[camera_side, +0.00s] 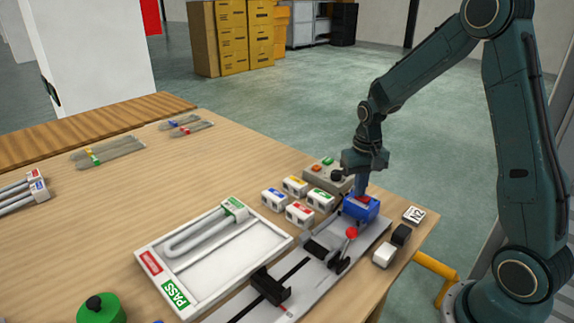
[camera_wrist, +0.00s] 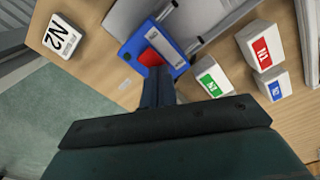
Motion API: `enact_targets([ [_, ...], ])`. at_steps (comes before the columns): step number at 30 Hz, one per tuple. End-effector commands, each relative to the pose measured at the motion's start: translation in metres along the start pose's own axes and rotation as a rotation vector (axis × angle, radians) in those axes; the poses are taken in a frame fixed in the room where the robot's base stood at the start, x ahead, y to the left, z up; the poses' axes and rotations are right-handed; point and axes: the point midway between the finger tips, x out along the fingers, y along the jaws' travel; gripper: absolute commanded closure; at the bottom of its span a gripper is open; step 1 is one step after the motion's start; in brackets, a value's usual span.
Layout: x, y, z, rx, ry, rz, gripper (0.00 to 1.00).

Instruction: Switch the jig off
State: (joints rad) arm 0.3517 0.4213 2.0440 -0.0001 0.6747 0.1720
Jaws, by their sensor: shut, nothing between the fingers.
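The jig (camera_side: 320,262) is a long pale plate with black clamps and a red-knobbed lever (camera_side: 351,233). At its far right end sits a blue box (camera_side: 362,208) with a red rocker switch (camera_side: 363,199) on top. In the wrist view the blue box (camera_wrist: 168,45) and its red switch (camera_wrist: 151,57) lie right at the fingertips. My gripper (camera_side: 361,192) is shut and empty, pointing down at the switch. In the wrist view the fingertips (camera_wrist: 156,72) cover part of the switch. I cannot tell whether they touch it, or which way it is set.
Small white blocks with coloured labels (camera_side: 300,213) stand just left of the blue box. A grey control box (camera_side: 328,176) is behind it. A white N2 block (camera_side: 414,215) is to the right. A white tray (camera_side: 212,252) with a bent tube lies at left.

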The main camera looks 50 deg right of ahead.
Motion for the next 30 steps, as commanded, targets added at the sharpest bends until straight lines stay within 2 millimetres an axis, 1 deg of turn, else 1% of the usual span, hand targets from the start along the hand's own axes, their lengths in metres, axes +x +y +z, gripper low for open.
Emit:
enact_targets([
  [4,0.002,0.000,0.001,0.000,-0.003,0.001,1.00],
  [8,-0.001,0.000,0.001,0.000,-0.003,0.001,1.00],
  [30,-0.042,0.000,0.000,0.000,-0.001,0.000,1.00],
])
